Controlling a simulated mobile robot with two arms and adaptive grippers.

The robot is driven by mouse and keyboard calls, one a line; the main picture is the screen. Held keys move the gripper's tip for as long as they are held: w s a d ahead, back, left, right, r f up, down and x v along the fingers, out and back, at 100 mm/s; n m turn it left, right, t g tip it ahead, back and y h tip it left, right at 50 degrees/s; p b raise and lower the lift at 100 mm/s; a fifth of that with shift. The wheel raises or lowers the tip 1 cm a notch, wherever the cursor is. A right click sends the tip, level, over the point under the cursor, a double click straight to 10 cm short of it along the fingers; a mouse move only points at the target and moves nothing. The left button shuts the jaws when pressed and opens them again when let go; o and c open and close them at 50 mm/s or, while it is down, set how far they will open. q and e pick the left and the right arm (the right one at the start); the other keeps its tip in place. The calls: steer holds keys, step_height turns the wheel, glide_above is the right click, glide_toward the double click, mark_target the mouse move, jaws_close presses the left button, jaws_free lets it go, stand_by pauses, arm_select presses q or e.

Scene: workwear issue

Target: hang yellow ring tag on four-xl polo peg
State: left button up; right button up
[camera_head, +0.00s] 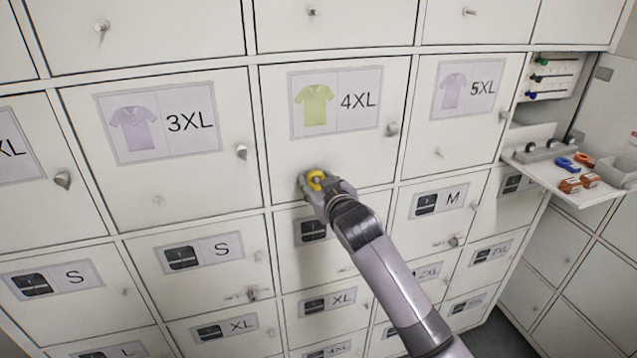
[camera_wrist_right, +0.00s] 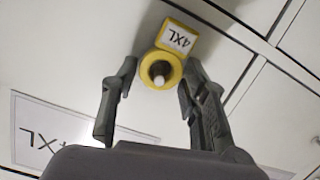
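The yellow ring tag (camera_wrist_right: 178,40) bears a 4XL label, which reads upside down in the right wrist view. Its ring is around a pale peg (camera_wrist_right: 159,78), whose tip shows through the hole. In the head view the tag (camera_head: 316,179) is at the lower part of the 4XL door with the green polo picture (camera_head: 314,106). My right gripper (camera_head: 318,186) is at this door. In the wrist view its fingers (camera_wrist_right: 159,72) are open, one on each side of the ring, with gaps between. My left gripper is not in view.
Neighbouring doors marked 3XL (camera_head: 190,122) and 5XL (camera_head: 482,88) have knobs that stick out. A white shelf (camera_head: 590,198) at the right holds blue and orange-red items. Lower doors carry dark garment pictures.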

steer(key=o, duration=0.4)
steer(key=v, duration=1.2)
steer(key=d+f+m+g+h+b, duration=0.1)
steer(key=d+f+g, duration=0.1)
steer(key=f, duration=1.2)
steer(key=d+f+g+h, duration=0.1)
steer(key=d+f+g, duration=0.15)
steer(key=f, duration=1.05)
steer(key=s+d+f+g, duration=0.15)
steer(key=s+f, duration=0.25)
steer(key=f, duration=0.4)
steer(key=s+d+f+m+h, duration=0.1)
steer(key=s+d+f, duration=0.2)
steer(key=f, duration=0.4)
steer(key=s+d+f+g, duration=0.15)
steer(key=s+f, duration=0.25)
steer(key=f, duration=0.4)
steer(key=s+d+f+m+g+h+b, duration=0.1)
steer(key=s+d+f+g+b, duration=0.3)
steer(key=s+f, duration=1.35)
steer(key=s+d+f, duration=0.2)
steer(key=s, duration=0.6)
steer(key=s+d+f+g+p, duration=0.1)
steer(key=s, duration=0.7)
steer(key=s+d+f+g+p, duration=0.1)
steer(key=s+d+f, duration=0.1)
steer(key=s, duration=0.6)
steer(key=shift+s+d+f+m+h, duration=0.3)
steer(key=shift+s+d+h, duration=0.05)
steer(key=shift+s+h, duration=0.05)
